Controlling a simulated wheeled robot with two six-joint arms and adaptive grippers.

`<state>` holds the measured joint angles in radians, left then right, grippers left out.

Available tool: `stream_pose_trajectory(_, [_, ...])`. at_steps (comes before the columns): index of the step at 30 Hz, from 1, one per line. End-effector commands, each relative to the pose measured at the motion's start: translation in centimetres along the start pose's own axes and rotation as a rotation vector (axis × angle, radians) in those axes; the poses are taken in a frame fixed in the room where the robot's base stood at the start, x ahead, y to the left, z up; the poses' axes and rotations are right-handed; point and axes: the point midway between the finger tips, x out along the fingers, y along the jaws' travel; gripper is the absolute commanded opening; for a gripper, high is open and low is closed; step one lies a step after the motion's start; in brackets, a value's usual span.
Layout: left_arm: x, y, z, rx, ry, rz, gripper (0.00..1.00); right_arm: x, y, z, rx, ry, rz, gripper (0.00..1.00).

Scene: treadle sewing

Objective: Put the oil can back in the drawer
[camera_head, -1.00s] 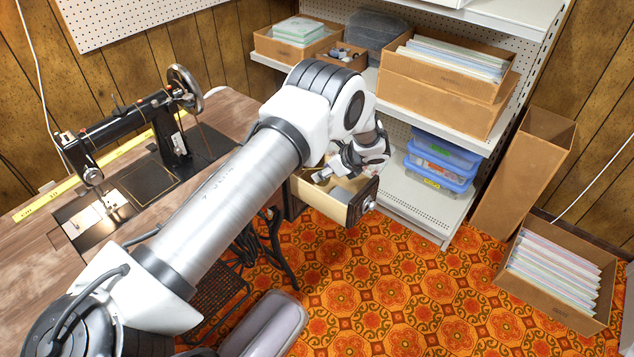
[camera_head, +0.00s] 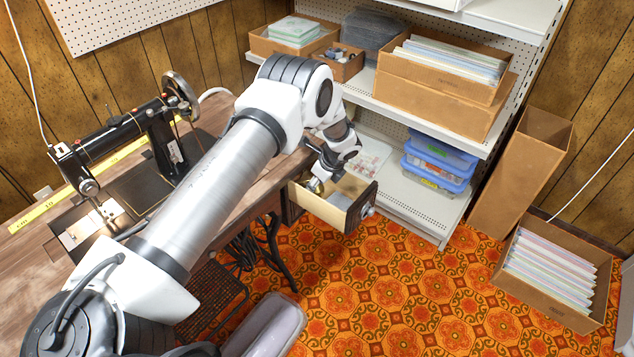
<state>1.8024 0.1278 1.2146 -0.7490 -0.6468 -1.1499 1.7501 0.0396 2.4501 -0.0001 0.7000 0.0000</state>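The drawer (camera_head: 363,207) hangs open below the right end of the sewing table, with a dark front, a round knob and pale wooden sides. My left gripper (camera_head: 320,180) reaches down at the drawer's back left part, its fingertips close to or inside the opening. A small brassy or yellowish thing (camera_head: 315,185) shows by the fingertips; it may be the oil can, but it is too small and covered to be sure. Whether the fingers hold it cannot be seen. A grey item (camera_head: 342,198) lies in the front of the drawer. My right gripper is not in view.
The black sewing machine (camera_head: 125,135) stands on the wooden table (camera_head: 215,115) to the left. A metal shelf (camera_head: 400,195) with blue lidded boxes (camera_head: 438,160) stands just right of the drawer. Patterned floor is open in front; a box of files (camera_head: 555,270) sits further right.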

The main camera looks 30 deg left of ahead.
Motion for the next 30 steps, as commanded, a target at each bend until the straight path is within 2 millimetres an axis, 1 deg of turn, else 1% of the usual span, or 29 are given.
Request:
stream_pose_trajectory(1, [-0.1, 0.0, 0.0, 0.000, 0.000, -0.001, 0.66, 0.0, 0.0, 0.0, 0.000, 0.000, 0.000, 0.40])
stream_pose_trajectory(2, [-0.1, 0.0, 0.0, 0.000, 0.000, -0.001, 0.69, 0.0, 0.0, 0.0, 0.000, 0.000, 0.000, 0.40])
stream_pose_trajectory(10, [-0.1, 0.0, 0.0, 0.000, -0.001, -0.001, 0.69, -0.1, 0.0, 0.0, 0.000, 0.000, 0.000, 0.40])
stream_pose_trajectory(12, [-0.5, -0.1, 0.2, 0.000, -0.001, -0.001, 0.69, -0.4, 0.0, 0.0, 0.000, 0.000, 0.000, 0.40])
stream_pose_trajectory(14, [-1.0, -0.1, 0.1, 0.001, -0.001, -0.002, 0.69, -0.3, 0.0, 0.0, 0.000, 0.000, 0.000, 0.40])
stream_pose_trajectory(17, [-2.9, -0.1, 0.1, 0.001, -0.001, -0.003, 0.69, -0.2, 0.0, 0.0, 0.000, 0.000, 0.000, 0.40])
stream_pose_trajectory(24, [-9.2, -0.1, 0.2, 0.000, -0.002, -0.004, 0.69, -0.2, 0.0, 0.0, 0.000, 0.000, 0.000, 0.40])
stream_pose_trajectory(27, [-11.0, -0.1, 0.1, 0.001, -0.002, -0.002, 0.69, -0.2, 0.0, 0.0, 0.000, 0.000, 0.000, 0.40])
stream_pose_trajectory(30, [-12.1, -0.1, 0.1, 0.001, -0.001, -0.002, 0.69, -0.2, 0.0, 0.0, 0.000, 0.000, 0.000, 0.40])
